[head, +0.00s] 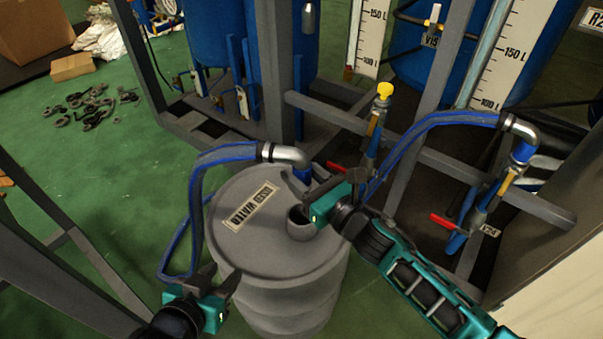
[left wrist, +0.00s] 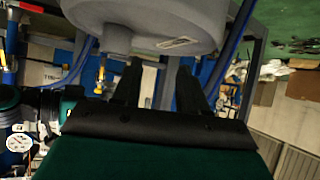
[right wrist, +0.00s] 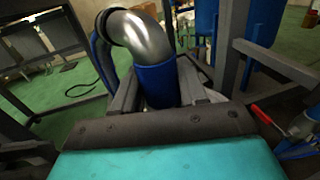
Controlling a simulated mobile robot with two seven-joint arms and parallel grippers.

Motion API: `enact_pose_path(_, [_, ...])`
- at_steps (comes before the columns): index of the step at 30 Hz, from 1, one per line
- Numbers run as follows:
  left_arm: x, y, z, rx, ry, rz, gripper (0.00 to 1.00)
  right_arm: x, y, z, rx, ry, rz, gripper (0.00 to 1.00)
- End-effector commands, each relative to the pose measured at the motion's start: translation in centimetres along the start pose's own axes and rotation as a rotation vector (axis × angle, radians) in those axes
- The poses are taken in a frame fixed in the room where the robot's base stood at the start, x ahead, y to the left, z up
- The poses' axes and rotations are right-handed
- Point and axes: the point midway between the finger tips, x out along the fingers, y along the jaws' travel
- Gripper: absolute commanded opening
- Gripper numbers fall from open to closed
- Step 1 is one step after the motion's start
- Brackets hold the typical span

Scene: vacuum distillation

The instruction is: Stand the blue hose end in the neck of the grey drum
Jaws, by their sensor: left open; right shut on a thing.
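The grey drum (head: 265,255) stands upright on the green floor with a "USED WATER" label on its top. Its neck (head: 302,222) is a short grey collar near the right rim, partly hidden by my right gripper. The blue hose end (head: 303,174) hangs below a bent metal elbow over the drum's far side, behind the neck. My right gripper (head: 312,188) is shut on it; the right wrist view shows the blue cuff (right wrist: 160,86) between the fingers. My left gripper (head: 220,278) is open and empty at the drum's left side; the left wrist view shows the drum (left wrist: 150,22) above its fingers.
A second blue hose with a metal elbow (head: 520,130) hangs at the right, near red-handled valves (head: 442,221). A grey frame (head: 335,118) with blue tanks stands behind the drum.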

Motion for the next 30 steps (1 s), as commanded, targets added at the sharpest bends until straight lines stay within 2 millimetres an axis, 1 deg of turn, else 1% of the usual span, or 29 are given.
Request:
enact_pose_path(1, [0.0,0.0,0.2,-0.001,-0.002,0.0,0.43,-0.1,0.0,0.1,0.001,-0.005,-0.001,0.0])
enact_pose_path(5, [0.5,0.0,1.1,-0.002,-0.006,0.0,0.43,-0.1,0.0,-0.8,0.002,-0.004,-0.001,0.0])
enact_pose_path(15, [2.2,-0.1,3.9,-0.004,-0.009,-0.001,0.43,-0.1,0.0,-4.1,0.002,-0.004,0.0,0.0])
enact_pose_path(19, [2.8,0.0,4.8,-0.008,-0.009,-0.001,0.43,-0.1,0.0,-5.1,0.001,-0.004,0.0,0.0])
enact_pose_path(24, [3.1,0.0,5.2,-0.012,-0.008,-0.001,0.43,-0.1,0.0,-5.7,0.002,-0.005,0.0,0.0])
enact_pose_path(30, [3.1,0.0,5.1,-0.012,-0.008,-0.001,0.43,-0.1,0.0,-5.6,0.002,-0.004,0.0,0.0])
